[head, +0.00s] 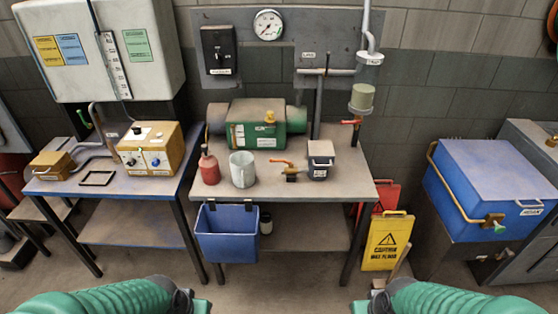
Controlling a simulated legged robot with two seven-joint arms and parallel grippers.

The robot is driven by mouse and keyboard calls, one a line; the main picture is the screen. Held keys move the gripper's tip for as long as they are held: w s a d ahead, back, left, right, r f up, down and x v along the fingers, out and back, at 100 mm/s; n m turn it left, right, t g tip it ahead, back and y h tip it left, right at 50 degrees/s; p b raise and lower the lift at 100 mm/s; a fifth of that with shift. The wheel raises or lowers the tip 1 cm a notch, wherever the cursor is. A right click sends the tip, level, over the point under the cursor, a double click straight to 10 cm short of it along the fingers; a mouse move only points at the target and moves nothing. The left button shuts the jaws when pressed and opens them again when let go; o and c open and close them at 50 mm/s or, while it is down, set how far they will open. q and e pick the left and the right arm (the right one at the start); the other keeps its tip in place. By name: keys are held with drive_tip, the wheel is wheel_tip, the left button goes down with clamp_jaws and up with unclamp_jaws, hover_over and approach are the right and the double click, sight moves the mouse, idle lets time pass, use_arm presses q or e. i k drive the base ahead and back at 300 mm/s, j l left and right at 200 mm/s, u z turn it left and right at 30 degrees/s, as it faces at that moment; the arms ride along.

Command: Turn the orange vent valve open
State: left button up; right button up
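A small brass valve (291,176) with an orange lever (281,162) sits on the middle table, between a grey mug and a dark box. The lever points left, roughly level. A second orange-red handle (351,122) is on the pipe below the sight glass (361,97), at the table's back right. I cannot tell which one is the vent valve. My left gripper (201,306) and my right gripper (360,307) are at the bottom edge, low in front of the table and far from both handles. Both are partly cut off, so their opening does not show.
The middle table (262,189) also holds a red bottle (209,168), the grey mug (242,169), the dark box (320,167) and a green machine (254,124). A blue bin (227,235) hangs at its front. A yellow caution sign (387,243) stands right. The floor between my grippers is clear.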

sight(281, 161)
drive_tip(key=i+l+u, duration=0.1)
drive_tip(key=i+u, duration=0.25)
drive_tip(key=i, duration=0.2)
drive_tip(key=i+l+u, duration=0.35)
drive_tip(key=i, duration=0.25)
drive_tip(key=j, duration=0.1)
